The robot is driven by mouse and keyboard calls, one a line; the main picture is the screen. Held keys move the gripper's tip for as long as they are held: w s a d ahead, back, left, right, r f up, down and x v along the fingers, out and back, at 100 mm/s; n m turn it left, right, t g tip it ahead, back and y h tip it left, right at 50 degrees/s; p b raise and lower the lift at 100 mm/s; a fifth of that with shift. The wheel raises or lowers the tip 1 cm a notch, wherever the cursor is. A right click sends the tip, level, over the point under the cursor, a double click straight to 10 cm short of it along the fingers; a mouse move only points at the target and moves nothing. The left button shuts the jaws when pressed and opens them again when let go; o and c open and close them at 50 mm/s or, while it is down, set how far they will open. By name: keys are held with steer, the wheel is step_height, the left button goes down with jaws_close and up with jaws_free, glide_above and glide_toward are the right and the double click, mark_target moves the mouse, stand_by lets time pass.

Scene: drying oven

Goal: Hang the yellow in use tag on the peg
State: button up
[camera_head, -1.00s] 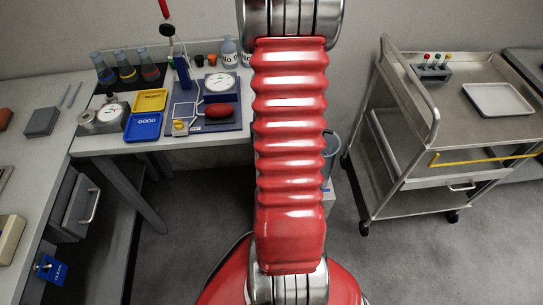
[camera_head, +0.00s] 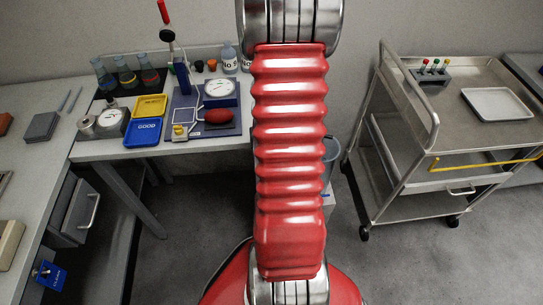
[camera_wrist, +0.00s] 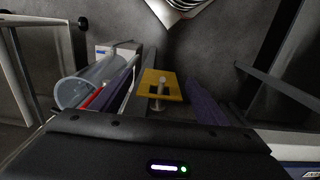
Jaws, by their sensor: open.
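In the wrist view a yellow square tag (camera_wrist: 172,88) shows ahead of my gripper (camera_wrist: 168,98), which is open, with its two fingers apart on either side of the tag. A small pale, round-ended peg (camera_wrist: 161,80) shows against the tag's face, with a metal piece below it. I cannot tell whether the peg passes through the tag. The tag's writing is not readable. In the head view my red arm covers the middle, and neither my gripper nor the yellow tag shows there.
A clear cylinder (camera_wrist: 78,90) with a red stick lies left of the fingers in the wrist view. In the head view a blue tag (camera_head: 48,274) hangs at lower left. Yellow (camera_head: 150,106) and blue (camera_head: 143,132) trays sit on the bench. A metal cart (camera_head: 440,165) stands at right.

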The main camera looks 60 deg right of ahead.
step_height(320, 180, up, 14)
steer(key=shift+f, duration=0.15)
stand_by(0.6)
stand_by(0.5)
steer(key=a+r+n+t, duration=0.2)
steer(key=a+r, duration=0.3)
steer(key=a, duration=0.5)
steer(key=w+a+r+n+t, duration=0.1)
steer(key=a+r+n, duration=0.3)
steer(key=a, duration=0.7)
steer(key=w+a+r+n+t, duration=0.1)
steer(key=a+r+n+t, duration=0.1)
steer(key=a+r, duration=0.5)
steer(key=a+n, duration=0.1)
steer(key=a, duration=0.3)
steer(key=shift+a+n+t, duration=0.25)
steer(key=shift+n+t, duration=0.05)
steer(key=shift+n, duration=0.1)
steer(key=shift+d, duration=0.15)
